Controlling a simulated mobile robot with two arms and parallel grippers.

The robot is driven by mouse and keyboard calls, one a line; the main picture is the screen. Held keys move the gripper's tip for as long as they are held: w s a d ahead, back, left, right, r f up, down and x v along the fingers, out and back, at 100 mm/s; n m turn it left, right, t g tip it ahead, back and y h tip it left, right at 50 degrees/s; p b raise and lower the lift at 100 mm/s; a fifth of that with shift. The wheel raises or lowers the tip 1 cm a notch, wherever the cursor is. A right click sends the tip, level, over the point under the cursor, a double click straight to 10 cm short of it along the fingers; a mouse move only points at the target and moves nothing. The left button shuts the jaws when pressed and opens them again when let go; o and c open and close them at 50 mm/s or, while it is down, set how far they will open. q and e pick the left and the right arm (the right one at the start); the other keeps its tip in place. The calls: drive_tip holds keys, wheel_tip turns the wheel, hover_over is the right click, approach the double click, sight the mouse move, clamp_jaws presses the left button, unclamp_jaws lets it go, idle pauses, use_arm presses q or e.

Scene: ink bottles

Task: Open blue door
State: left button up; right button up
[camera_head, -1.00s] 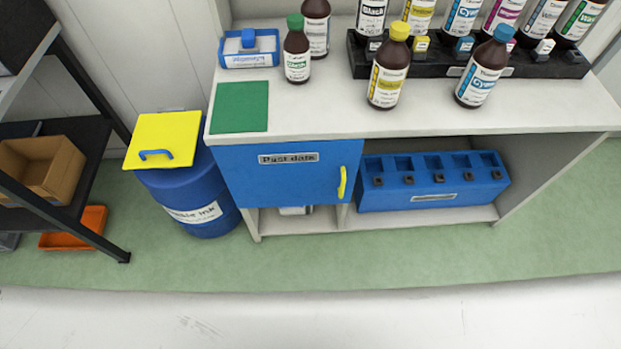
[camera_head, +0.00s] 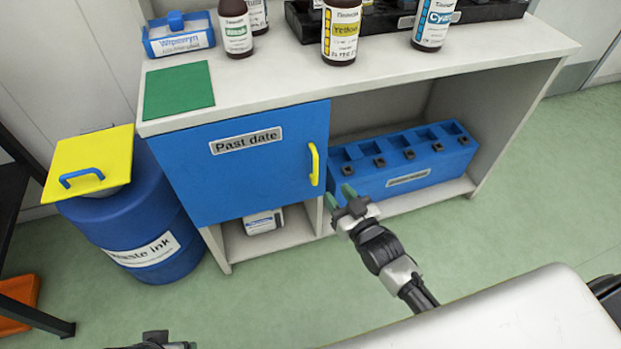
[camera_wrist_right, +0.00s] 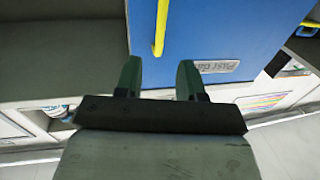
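The blue door (camera_head: 245,165) with a "Past date" label is shut on the cabinet's left compartment. Its yellow handle (camera_head: 314,164) is at the door's right edge. My right gripper (camera_head: 340,195) is below and slightly right of the handle, apart from it. In the right wrist view my right gripper (camera_wrist_right: 160,78) is open and empty, with the handle (camera_wrist_right: 161,28) ahead, roughly in line with the gap between the fingers. The blue door (camera_wrist_right: 215,35) fills the upper right there. Part of my left arm shows at the bottom edge of the head view; its fingers cannot be made out.
A blue waste ink drum (camera_head: 150,225) with a yellow lid (camera_head: 92,160) stands left of the cabinet. A blue slotted box (camera_head: 405,170) sits on the open shelf right of the door. Bottles stand on the cabinet top (camera_head: 270,90). Floor before the door is clear.

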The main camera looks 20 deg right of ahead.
sight(317, 167)
drive_tip(key=x, duration=0.2)
drive_tip(key=b+x, duration=0.1)
drive_tip(key=x, duration=0.2)
drive_tip(key=shift+w+a+r, duration=0.1)
drive_tip(key=shift+w+r, duration=0.2)
drive_tip(key=shift+w, duration=0.05)
use_arm(q)
drive_tip(key=shift+s+a+r+b, duration=0.1)
drive_tip(key=shift+s+r+b, duration=0.45)
drive_tip(key=shift+r+b, duration=0.2)
use_arm(e)
drive_tip(key=shift+x, duration=2.65)
clamp_jaws()
